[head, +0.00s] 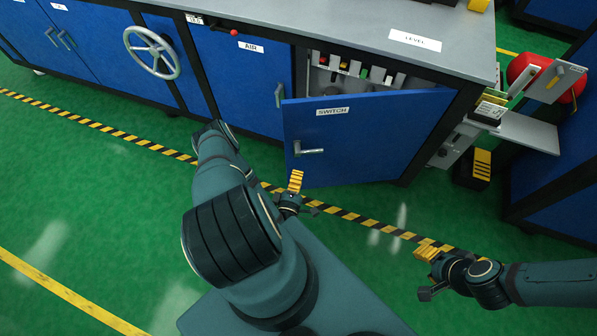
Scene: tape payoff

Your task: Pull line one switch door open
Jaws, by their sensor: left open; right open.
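The blue switch door (375,135), labelled SWITCH, stands ajar in the head view. It is swung out on its right side edge, with a gap at its top and left. Its silver lever handle (309,151) sits at the door's left. Inside the cabinet, several small coloured switches (356,69) show above the door; the lower interior is hidden by it. My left gripper (296,181) is open, with yellow fingertips just below the handle in the picture, apparently not holding it. My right gripper (428,251) is open and empty, lower right of the door and apart from it.
The blue AIR door (238,80) is shut to the left, with a handwheel (152,53) beyond it. A grey worktop (350,25) runs above. A side shelf (527,132) and a yellow-striped pedal (481,165) stand at right. Green floor is free in front of the cabinets.

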